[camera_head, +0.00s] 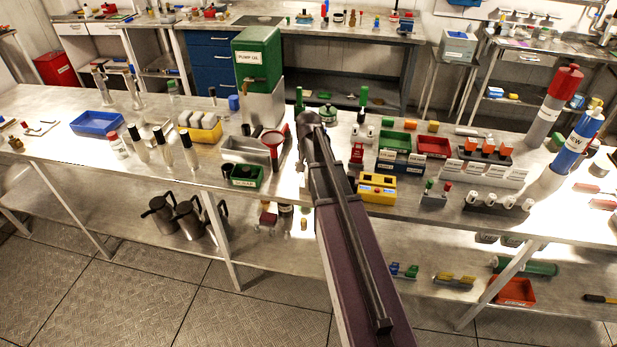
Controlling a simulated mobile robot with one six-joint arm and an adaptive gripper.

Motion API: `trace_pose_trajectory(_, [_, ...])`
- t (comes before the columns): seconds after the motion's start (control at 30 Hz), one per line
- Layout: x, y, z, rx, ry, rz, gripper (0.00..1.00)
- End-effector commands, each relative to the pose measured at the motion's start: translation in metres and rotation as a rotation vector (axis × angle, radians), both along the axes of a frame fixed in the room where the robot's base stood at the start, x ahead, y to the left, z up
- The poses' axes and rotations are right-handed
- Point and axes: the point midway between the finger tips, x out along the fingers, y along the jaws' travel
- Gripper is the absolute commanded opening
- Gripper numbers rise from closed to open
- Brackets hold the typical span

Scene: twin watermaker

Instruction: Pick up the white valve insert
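I cannot tell for sure which thing is the white valve insert; several small white parts show. A dark rack at the right front holds several white rounded pieces (508,202). A pair of small white pieces (370,132) stands right of my arm, behind a red part. White blocks (196,119) sit in a yellow bin at the left. My dark arm rises from the bottom of the picture to a bend over the bench middle. My gripper is not visible, and the arm hides part of the bench behind it.
The long metal bench (60,110) is crowded. Jugs (187,222) are on the lower shelf.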

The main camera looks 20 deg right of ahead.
Motion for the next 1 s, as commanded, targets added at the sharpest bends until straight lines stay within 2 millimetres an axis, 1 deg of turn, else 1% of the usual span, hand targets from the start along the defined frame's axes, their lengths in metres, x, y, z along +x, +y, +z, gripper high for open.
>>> trace_pose_trajectory(0.5, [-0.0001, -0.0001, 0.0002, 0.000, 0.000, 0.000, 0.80])
trace_pose_trajectory(0.53, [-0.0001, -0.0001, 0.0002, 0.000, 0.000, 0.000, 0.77])
trace_pose_trajectory(0.57, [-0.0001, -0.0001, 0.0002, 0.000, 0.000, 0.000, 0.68])
trace_pose_trajectory(0.6, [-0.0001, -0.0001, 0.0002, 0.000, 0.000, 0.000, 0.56])
trace_pose_trajectory(0.67, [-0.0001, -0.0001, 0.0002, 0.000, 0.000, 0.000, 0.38])
trace_pose_trajectory(0.7, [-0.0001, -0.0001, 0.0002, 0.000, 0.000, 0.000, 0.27])
trace_pose_trajectory(0.8, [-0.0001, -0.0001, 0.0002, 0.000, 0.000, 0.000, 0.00])
trace_pose_trajectory(1.0, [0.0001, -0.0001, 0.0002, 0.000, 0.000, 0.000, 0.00])
